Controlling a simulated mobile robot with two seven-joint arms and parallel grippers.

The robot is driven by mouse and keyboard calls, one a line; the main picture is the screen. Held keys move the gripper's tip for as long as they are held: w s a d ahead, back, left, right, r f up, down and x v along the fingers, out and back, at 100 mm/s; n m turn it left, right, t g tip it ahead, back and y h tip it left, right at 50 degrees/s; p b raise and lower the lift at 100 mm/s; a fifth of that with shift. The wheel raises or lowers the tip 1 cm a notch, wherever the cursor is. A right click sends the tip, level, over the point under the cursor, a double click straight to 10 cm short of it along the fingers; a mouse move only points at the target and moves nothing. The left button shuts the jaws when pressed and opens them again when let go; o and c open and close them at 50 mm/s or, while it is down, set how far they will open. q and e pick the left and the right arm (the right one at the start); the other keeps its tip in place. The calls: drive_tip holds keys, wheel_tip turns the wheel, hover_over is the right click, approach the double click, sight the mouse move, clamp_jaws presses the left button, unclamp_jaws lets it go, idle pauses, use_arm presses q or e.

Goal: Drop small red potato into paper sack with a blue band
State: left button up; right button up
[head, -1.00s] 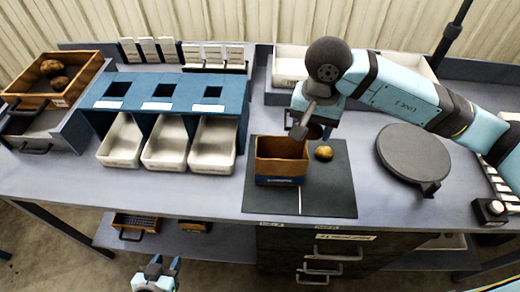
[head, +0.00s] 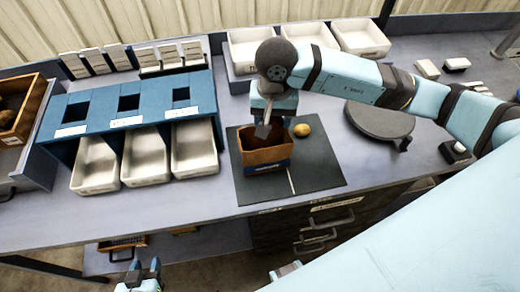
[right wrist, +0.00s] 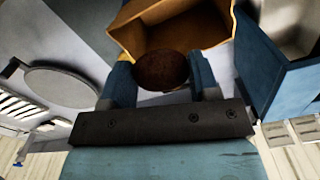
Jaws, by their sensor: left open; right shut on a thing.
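The brown paper sack (head: 258,157) with a blue band near its base stands open and upright on the dark mat. My right gripper (head: 268,122) is at the sack's far rim, pointing down. In the right wrist view, the right gripper (right wrist: 163,82) is shut on a small dark reddish potato (right wrist: 163,70), with the sack's open mouth (right wrist: 180,28) just beyond it. The potato is hidden in the head view. I cannot tell whether it is inside the rim. My left gripper (head: 140,272) is open and empty, low in front of the bench.
A yellow potato (head: 302,130) lies on the mat (head: 318,170) right of the sack. A round dark plate (head: 380,120) stands further right. A blue rack (head: 135,105) with white bins is at left. White trays (head: 360,38) stand behind. My right arm crosses the right side.

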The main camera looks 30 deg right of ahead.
drive_tip(key=shift+f+b, duration=0.3)
drive_tip(key=shift+f, duration=1.4)
drive_tip(key=o, duration=1)
drive_tip(key=shift+r, duration=0.1)
wheel_tip(320, 180, up, 12)
drive_tip(key=shift+r+b, duration=0.1)
drive_tip(key=shift+b, duration=0.75)
drive_tip(key=shift+r, duration=0.75)
